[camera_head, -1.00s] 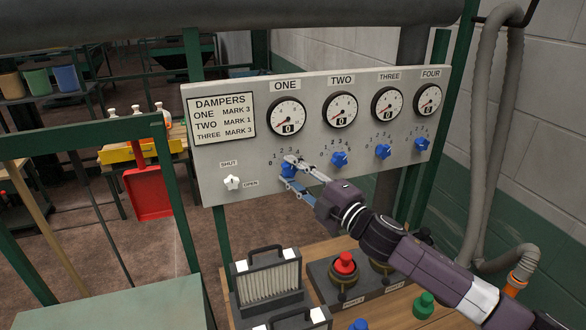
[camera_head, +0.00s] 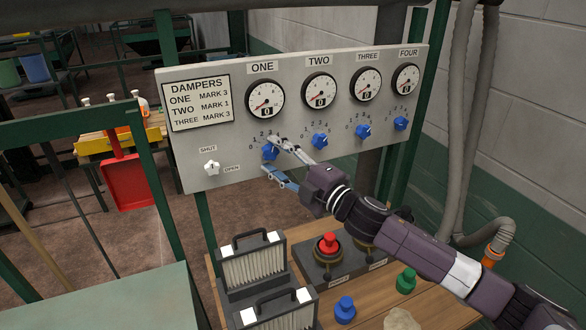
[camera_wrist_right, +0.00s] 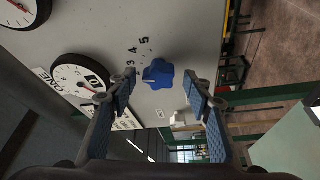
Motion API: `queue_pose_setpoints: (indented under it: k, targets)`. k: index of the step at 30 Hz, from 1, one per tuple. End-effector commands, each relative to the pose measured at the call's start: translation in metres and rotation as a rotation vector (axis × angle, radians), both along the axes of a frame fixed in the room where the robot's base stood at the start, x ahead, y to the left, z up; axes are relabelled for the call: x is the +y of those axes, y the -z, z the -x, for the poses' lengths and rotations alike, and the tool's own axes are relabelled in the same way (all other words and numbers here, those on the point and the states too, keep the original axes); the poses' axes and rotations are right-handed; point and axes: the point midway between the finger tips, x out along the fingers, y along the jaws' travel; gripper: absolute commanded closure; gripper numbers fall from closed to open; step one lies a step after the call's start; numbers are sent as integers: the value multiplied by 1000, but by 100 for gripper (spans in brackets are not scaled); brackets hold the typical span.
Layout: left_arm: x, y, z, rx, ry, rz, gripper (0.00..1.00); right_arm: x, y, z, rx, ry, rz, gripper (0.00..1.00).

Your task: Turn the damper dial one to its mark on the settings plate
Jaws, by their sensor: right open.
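The blue dial one (camera_head: 270,152) sits on the grey panel under gauge ONE (camera_head: 264,98). My right gripper (camera_head: 273,158) is open, with one finger above and one below the dial. In the right wrist view the blue dial (camera_wrist_right: 158,73) shows just beyond and between the fingertips (camera_wrist_right: 160,89), with gaps at both sides. A pale pointer line shows on it; its exact mark is hard to tell. Numerals 3, 4 and 5 show beside it. The settings plate (camera_head: 199,102) reads ONE MARK 3, TWO MARK 1, THREE MARK 3. My left gripper is not in view.
Blue dials two (camera_head: 320,141), three (camera_head: 363,131) and four (camera_head: 400,123) lie to the right. A white shut/open knob (camera_head: 212,168) is at left. Below is a table with filter boxes (camera_head: 253,262) and a red push button (camera_head: 328,243).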

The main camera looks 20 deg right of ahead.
Motion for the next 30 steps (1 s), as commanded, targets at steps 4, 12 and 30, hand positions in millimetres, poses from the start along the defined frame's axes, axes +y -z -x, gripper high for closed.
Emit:
queue_pose_setpoints:
  k: [4,12,30]
  targets:
    - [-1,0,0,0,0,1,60,-8,5,20,5,0,2,54]
    - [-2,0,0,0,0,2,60,-24,9,57,4,-1,3,54]
    - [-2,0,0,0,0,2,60,-44,12,101,2,-1,3,54]
